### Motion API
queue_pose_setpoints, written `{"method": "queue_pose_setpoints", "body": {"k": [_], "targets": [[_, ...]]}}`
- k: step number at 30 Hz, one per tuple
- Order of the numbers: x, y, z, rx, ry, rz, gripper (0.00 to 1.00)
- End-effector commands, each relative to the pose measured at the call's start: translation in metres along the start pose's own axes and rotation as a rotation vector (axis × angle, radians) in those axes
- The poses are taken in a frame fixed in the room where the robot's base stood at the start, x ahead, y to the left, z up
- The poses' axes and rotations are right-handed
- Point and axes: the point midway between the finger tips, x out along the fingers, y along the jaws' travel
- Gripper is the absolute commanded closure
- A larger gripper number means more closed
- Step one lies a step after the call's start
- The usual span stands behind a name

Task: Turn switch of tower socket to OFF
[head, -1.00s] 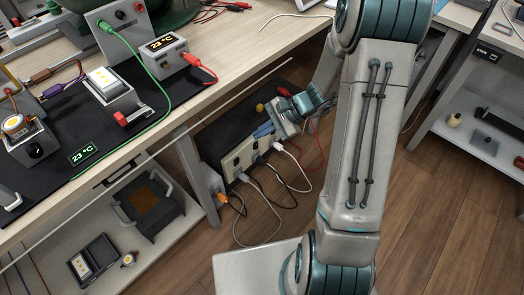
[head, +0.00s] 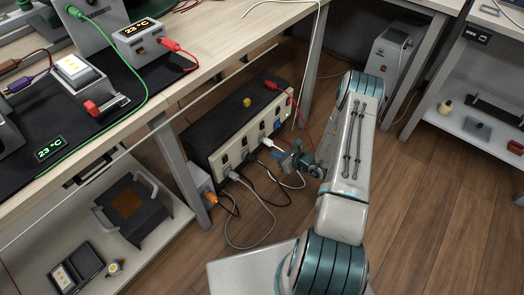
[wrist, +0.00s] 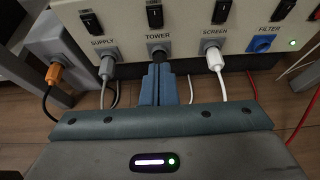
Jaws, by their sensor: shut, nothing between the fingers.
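The tower socket's black switch (wrist: 155,15) sits above the TOWER label on the cream front of the power box (wrist: 120,22). Which way it is tilted is unclear. A dark plug (wrist: 173,54) is below the label, partly hidden by my fingers. My gripper (wrist: 159,68) is shut and empty, its blue fingers together below the TOWER label and under the switch. In the head view my gripper (head: 284,158) is low in front of the power box (head: 225,128); contact with the plug cannot be told.
Similar switches stand above SUPPLY (wrist: 91,20) and SCREEN (wrist: 221,12). Loose cables hang in front. The table (head: 230,52) overhangs behind the box.

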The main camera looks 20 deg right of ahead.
Motion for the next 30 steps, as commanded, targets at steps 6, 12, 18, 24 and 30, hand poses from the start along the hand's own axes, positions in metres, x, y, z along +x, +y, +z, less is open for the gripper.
{"method": "queue_pose_setpoints", "body": {"k": [6, 12, 18, 24, 30], "targets": [[0.040, 0.002, -0.003, -0.004, -0.002, 0.006, 1.00], [0.084, 0.002, -0.003, -0.004, -0.002, 0.005, 1.00], [0.116, 0.002, 0.005, -0.004, -0.001, 0.005, 1.00], [0.130, 0.002, 0.011, -0.003, 0.000, 0.004, 1.00], [0.132, 0.002, 0.013, -0.002, 0.000, 0.004, 1.00]]}}
